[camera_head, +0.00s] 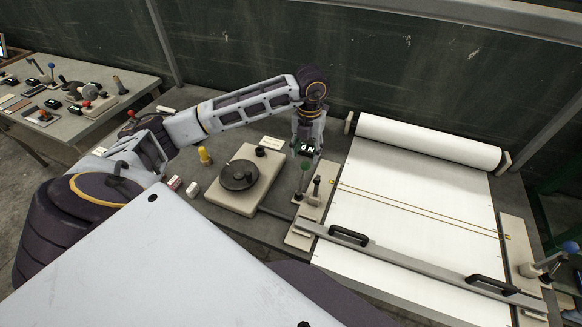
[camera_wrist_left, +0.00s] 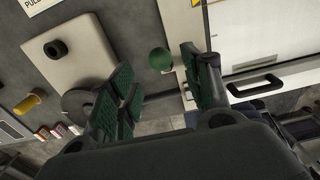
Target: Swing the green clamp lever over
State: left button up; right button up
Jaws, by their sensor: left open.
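The green clamp lever (camera_head: 304,179) stands at the left end of the long clamp bar (camera_head: 420,266), with a green knob on top. In the left wrist view its round green knob (camera_wrist_left: 160,60) shows between and just beyond the fingertips. My left gripper (camera_head: 307,147) is above and close to the knob, pointing down. In the left wrist view its green-padded fingers (camera_wrist_left: 162,72) are spread apart with nothing held between them. I cannot tell whether a finger touches the knob. My right gripper is not in view.
A white cloth roll (camera_head: 428,141) lies behind the flat white sheet. A beige block with a dark round disc (camera_head: 239,175) and a yellow knob (camera_head: 205,156) stand left of the lever. A blue-knobbed lever (camera_head: 570,247) is at the far right. Another cluttered table (camera_head: 75,120) is at left.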

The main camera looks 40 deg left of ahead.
aim_at(306, 162)
pick_arm(q)
jog(key=shift+f+b, duration=1.25)
jog(key=shift+f, duration=1.35)
jog(key=shift+f, duration=0.1)
jog(key=c, duration=0.8)
jog(key=shift+o, duration=0.2)
